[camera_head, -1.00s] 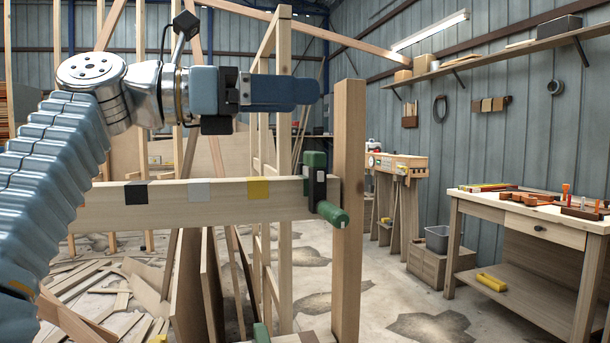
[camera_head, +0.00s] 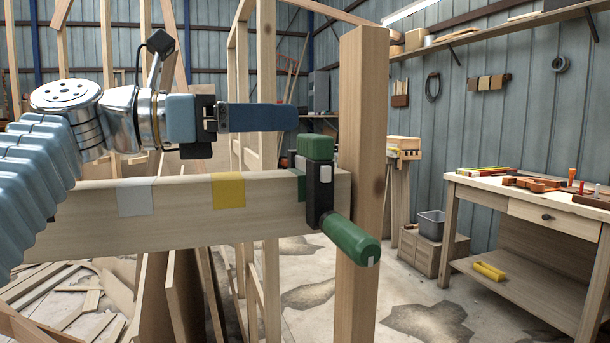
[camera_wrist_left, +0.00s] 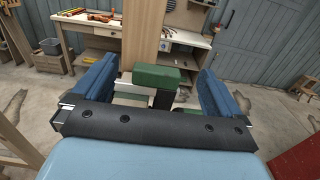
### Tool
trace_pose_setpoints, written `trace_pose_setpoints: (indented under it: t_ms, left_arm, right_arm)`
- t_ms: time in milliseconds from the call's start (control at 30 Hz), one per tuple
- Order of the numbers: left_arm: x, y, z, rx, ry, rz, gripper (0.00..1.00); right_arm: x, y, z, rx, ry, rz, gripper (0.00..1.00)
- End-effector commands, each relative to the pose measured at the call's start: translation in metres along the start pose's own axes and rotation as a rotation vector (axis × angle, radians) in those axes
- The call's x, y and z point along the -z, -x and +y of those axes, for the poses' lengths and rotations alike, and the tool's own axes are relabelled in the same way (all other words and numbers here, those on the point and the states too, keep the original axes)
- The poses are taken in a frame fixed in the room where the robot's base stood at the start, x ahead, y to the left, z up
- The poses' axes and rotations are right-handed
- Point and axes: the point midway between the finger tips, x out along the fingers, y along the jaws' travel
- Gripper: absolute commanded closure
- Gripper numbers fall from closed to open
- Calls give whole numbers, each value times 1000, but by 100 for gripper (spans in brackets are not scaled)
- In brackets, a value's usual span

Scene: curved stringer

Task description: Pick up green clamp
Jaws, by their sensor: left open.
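The green clamp (camera_head: 319,182) sits on the right end of a horizontal wooden beam (camera_head: 120,225), beside an upright post. It has a green top block, a black body and a green handle that points down and right. My left gripper (camera_head: 298,117) is above the beam, just left of and a little higher than the clamp's top. In the left wrist view its blue fingers (camera_wrist_left: 155,88) are spread apart, with the clamp's green top (camera_wrist_left: 157,77) between them in the picture. My right gripper is not in view.
The upright wooden post (camera_head: 362,160) stands close behind the clamp. Yellow (camera_head: 228,190) and pale grey (camera_head: 135,198) patches mark the beam. A workbench (camera_head: 530,205) with tools stands at the right.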

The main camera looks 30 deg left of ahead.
Motion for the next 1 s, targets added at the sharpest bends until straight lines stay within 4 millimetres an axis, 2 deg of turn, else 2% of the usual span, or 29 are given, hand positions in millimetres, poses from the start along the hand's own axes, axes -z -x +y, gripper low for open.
trace_pose_setpoints:
  t_ms: [33,133,200,367,600,700,967,1000]
  left_arm:
    - [15,0,0,-2,4,2,0]
    - [32,0,0,-2,2,1,0]
    - [27,-10,0,1,-1,1,0]
    - [26,-22,0,1,-1,1,0]
    - [26,-61,1,0,1,1,0]
    - [26,-72,0,-1,0,1,0]
    - [26,-75,0,0,-1,0,0]
    - [26,-75,0,0,-1,0,5]
  right_arm:
    - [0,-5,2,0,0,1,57]
    - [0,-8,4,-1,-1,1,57]
    - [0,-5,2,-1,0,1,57]
    - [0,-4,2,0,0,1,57]
    - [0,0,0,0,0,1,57]
    - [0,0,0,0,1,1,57]
    - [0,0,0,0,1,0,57]
    - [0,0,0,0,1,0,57]
